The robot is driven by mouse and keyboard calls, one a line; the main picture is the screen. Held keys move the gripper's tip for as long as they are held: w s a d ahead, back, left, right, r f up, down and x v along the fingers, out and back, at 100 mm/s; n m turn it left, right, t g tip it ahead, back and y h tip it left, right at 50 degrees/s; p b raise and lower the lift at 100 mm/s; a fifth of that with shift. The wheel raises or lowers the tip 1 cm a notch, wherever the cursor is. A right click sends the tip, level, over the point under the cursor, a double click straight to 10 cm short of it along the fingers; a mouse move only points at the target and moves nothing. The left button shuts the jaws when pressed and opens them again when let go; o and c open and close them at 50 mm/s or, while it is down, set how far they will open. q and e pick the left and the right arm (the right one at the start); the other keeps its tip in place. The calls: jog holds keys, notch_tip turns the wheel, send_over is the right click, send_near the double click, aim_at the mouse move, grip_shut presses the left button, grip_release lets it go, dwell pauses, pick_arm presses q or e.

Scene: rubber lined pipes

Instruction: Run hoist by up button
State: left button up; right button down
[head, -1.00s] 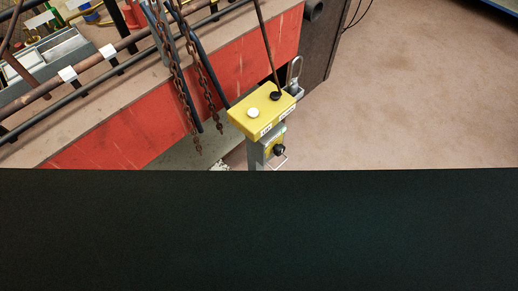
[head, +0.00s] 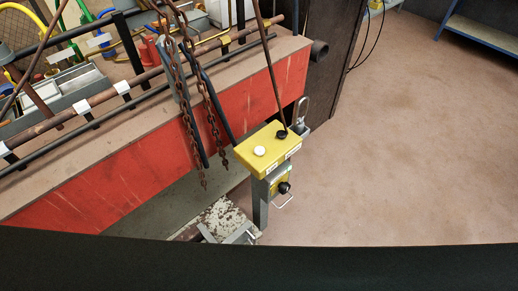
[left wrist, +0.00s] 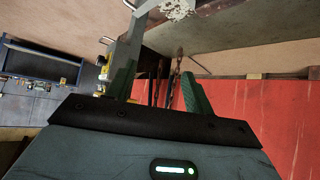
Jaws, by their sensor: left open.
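A yellow control box (head: 268,150) sits on a grey post (head: 260,205) in front of the red-sided bench, in the head view. Its top carries a white button (head: 259,151) and a black button (head: 281,134); I cannot read their labels. A black knob (head: 284,188) is on a lower yellow panel. Rusty hoist chains (head: 181,95) hang left of the box. My left gripper (left wrist: 157,68) shows only in the left wrist view, with its green fingers apart and nothing seen held. Part of a yellow object shows beside its left finger. My right gripper is in neither view.
The bench (head: 130,170) bears pipes, a grey tray (head: 75,88) and coloured fittings. A worn metal plate (head: 222,215) lies low beside the post. Open floor (head: 410,150) lies to the right, with a blue-edged shelf (head: 485,35) at the back.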

pick_arm(q)
grip_shut()
dwell(1.6)
